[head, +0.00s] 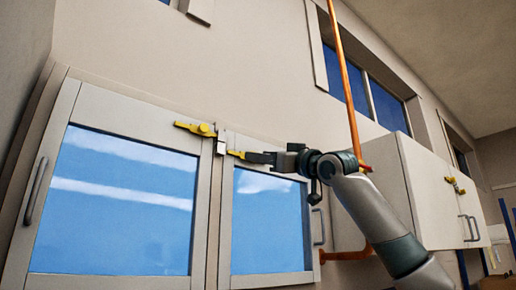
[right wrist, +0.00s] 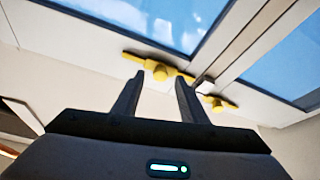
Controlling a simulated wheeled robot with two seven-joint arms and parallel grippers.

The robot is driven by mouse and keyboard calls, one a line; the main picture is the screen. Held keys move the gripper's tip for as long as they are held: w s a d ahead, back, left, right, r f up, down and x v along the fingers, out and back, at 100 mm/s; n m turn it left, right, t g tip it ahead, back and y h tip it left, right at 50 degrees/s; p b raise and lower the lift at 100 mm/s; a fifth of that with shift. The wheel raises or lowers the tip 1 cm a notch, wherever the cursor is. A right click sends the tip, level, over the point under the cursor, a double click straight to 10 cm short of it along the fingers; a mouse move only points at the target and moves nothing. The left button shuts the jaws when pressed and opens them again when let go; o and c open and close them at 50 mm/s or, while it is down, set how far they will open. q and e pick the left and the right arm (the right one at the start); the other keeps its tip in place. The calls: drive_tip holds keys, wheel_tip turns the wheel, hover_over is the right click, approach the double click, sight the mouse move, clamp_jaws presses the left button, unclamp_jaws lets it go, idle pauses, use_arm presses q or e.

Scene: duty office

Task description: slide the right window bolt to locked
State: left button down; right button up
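The right window bolt (head: 236,154) is yellow and sits at the top of the right window pane's frame, its right part hidden behind my right gripper (head: 256,157). In the right wrist view, which is upside down, this bolt (right wrist: 160,72) with its round knob shows between the two open fingertips of my right gripper (right wrist: 160,80). The fingers are apart and I see no grip on the knob; contact is unclear. A finger hides the bolt's end near the pale keeper (right wrist: 203,86), so I cannot tell if it reaches in. My left gripper is not in view.
A second yellow bolt (head: 197,129) sits on the left pane's frame; it also shows in the right wrist view (right wrist: 217,103). An orange pipe (head: 346,80) runs down the wall behind my right arm. A white cabinet (head: 425,195) juts out at the right.

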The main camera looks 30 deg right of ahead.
drive_tip(key=shift+p+x, duration=0.3)
drive_tip(key=shift+x, duration=0.65)
